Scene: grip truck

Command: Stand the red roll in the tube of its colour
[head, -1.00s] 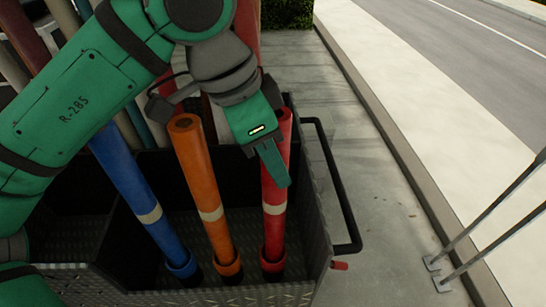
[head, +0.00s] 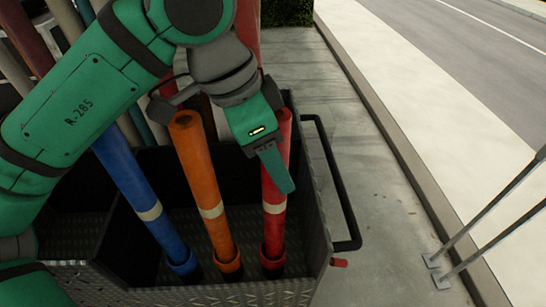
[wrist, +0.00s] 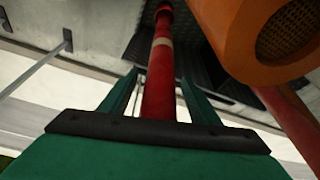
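The red roll (head: 274,190) with a pale band stands nearly upright, its lower end in the red tube (head: 273,262) at the right of the cart bed. My gripper (head: 277,170) is at the roll's upper part. In the wrist view the red roll (wrist: 160,75) runs between my two fingers (wrist: 160,100), with a visible gap on each side, so my gripper looks open around it. The red tube (wrist: 163,10) shows at the roll's far end. In the head view, my gripper hides part of the roll, and only one finger shows clearly.
An orange roll (head: 203,175) stands close left of the red one; its hollow end (wrist: 285,35) is very near in the wrist view. A blue roll (head: 130,185) leans further left. The dark cart has a black handle (head: 338,190) at right. Clear pavement (head: 385,190) lies beyond.

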